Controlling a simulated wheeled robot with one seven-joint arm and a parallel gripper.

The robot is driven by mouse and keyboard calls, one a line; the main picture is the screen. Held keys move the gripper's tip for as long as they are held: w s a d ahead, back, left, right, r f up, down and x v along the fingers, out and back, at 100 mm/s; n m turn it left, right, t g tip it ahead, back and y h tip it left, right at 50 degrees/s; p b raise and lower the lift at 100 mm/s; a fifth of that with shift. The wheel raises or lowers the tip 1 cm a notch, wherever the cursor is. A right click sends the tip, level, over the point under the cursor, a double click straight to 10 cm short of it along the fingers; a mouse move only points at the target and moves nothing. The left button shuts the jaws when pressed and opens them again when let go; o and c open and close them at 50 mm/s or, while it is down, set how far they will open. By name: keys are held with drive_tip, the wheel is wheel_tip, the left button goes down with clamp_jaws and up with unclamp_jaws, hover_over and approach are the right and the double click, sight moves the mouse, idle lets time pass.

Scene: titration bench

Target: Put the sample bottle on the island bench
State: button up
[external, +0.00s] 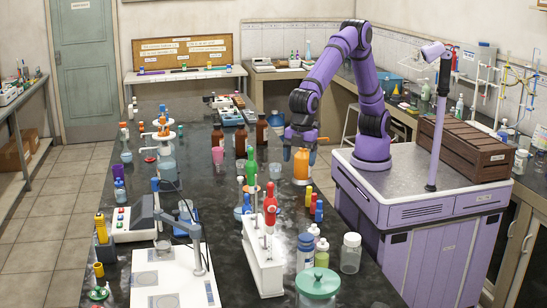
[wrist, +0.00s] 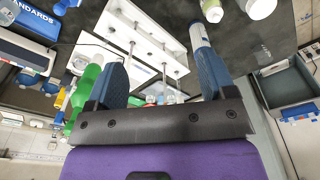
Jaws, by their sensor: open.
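No label that I can read marks one bottle as the sample bottle. Candidates on the dark island bench (external: 205,225) include an orange bottle (external: 301,168), brown bottles (external: 241,141) and a clear lidded jar (external: 350,253). My gripper (external: 301,151) hangs over the bench, by the top of the orange bottle in the picture; whether it touches is unclear. In the wrist view my gripper (wrist: 163,38) has its two fingers wide apart, with nothing held between them. A white burette stand base (wrist: 140,35) shows beyond the fingers.
The white stand (external: 262,258), a green bottle (external: 250,173) and small coloured bottles (external: 313,205) crowd the bench near my gripper. A green-lidded jar (external: 318,285) stands at the front. A wooden crate (external: 463,150) sits at right. The bench's middle left has some bare surface.

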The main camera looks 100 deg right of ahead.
drive_tip(key=s+d+r+m+t, duration=0.1)
drive_tip(key=s+d+r+m, duration=0.15)
drive_tip(key=d+r, duration=0.45)
drive_tip(key=s+d+r+m, duration=0.1)
drive_tip(key=s+d+r, duration=0.15)
drive_tip(key=d, duration=0.75)
drive_tip(key=s+d+r+m+t, duration=0.1)
drive_tip(key=s+d+r+m, duration=0.2)
drive_tip(key=d, duration=0.6)
drive_tip(key=s+d+m+t, duration=0.2)
drive_tip(key=s+d+m, duration=0.2)
drive_tip(key=s+d, duration=1.2)
drive_tip(key=s, duration=0.3)
drive_tip(key=shift+s+f+h, duration=0.2)
drive_tip(key=shift+s+h, duration=0.1)
drive_tip(key=shift+h, duration=0.1)
